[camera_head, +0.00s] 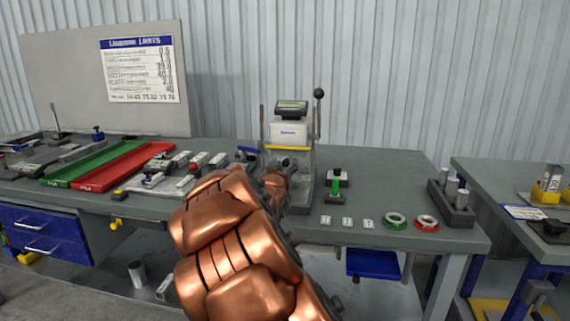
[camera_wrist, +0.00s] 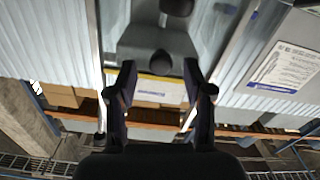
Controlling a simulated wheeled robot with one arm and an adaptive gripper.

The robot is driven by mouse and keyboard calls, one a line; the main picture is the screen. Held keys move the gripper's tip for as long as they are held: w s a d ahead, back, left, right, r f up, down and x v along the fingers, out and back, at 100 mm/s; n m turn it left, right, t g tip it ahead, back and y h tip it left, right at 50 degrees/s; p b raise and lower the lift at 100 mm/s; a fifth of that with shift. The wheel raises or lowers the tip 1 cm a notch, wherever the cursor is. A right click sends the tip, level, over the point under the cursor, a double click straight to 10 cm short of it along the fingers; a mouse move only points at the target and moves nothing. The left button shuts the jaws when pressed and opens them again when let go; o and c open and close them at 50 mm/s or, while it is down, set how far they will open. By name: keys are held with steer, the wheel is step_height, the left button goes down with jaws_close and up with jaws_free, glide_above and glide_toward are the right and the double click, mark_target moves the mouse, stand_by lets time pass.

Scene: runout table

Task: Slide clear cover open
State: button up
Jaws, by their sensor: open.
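The gauge machine (camera_head: 290,132) stands at the back middle of the grey table, with a white labelled body, a small display on top and a yellow strip below. Upright side rails flank it. I cannot clearly make out the clear cover itself; any transparent panel would lie between these rails. My gripper (camera_wrist: 159,68) is open and empty, its two dark fingers pointing at the machine. In the wrist view, the yellow strip and a grey block with a dark round knob (camera_wrist: 160,61) show between and beyond the fingertips. In the head view my copper arm largely hides the gripper and the machine's lower front.
A black-balled lever (camera_head: 318,94) rises at the machine's right. A green-handled gauge (camera_head: 336,186), green ring (camera_head: 396,220), red ring (camera_head: 427,223) and grey cylinder block (camera_head: 452,201) stand right. Green (camera_head: 85,164) and red (camera_head: 122,166) trays lie left. A signboard (camera_head: 140,70) stands behind.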

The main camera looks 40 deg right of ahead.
steer(key=shift+x, duration=1.05)
jaws_close()
